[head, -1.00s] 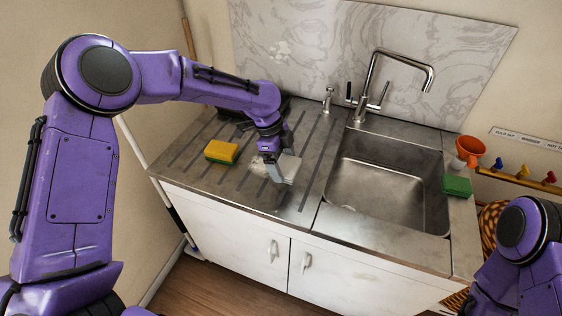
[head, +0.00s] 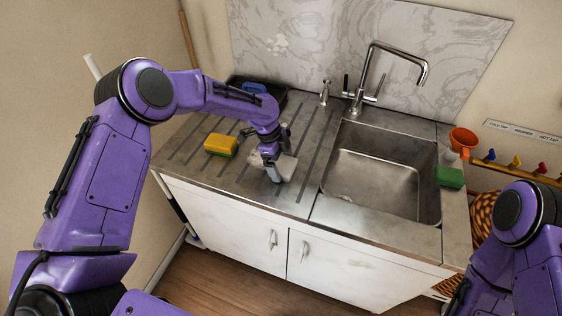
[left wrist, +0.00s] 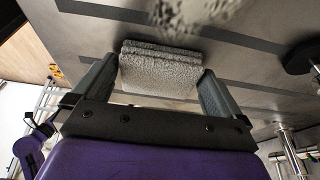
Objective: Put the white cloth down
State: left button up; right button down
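The white cloth (head: 287,168) is a small folded pad over the left, grooved part of the metal counter, near the front edge. My left gripper (head: 270,165) reaches down over it from the left. In the left wrist view the folded cloth (left wrist: 160,72) fills the gap between the two fingers of the left gripper (left wrist: 160,85), and both fingers meet its side edges. I cannot tell whether the cloth touches the counter. My right arm enters at the lower right of the head view, but its gripper is out of frame.
A yellow-green sponge (head: 221,145) lies left of the cloth. A dark tray (head: 273,93) with something blue stands behind the arm. The sink (head: 375,180) is to the right, with a tall tap (head: 372,70). A green sponge (head: 450,177) and an orange cup (head: 463,139) sit on its right rim.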

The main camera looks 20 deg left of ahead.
pick_arm(q)
jog(key=shift+r, duration=0.25)
jog(key=b+v, duration=0.3)
jog(key=v, duration=0.8)
jog(key=shift+r, duration=0.4)
jog(key=shift+s+a, duration=0.1)
jog(key=shift+a, duration=0.05)
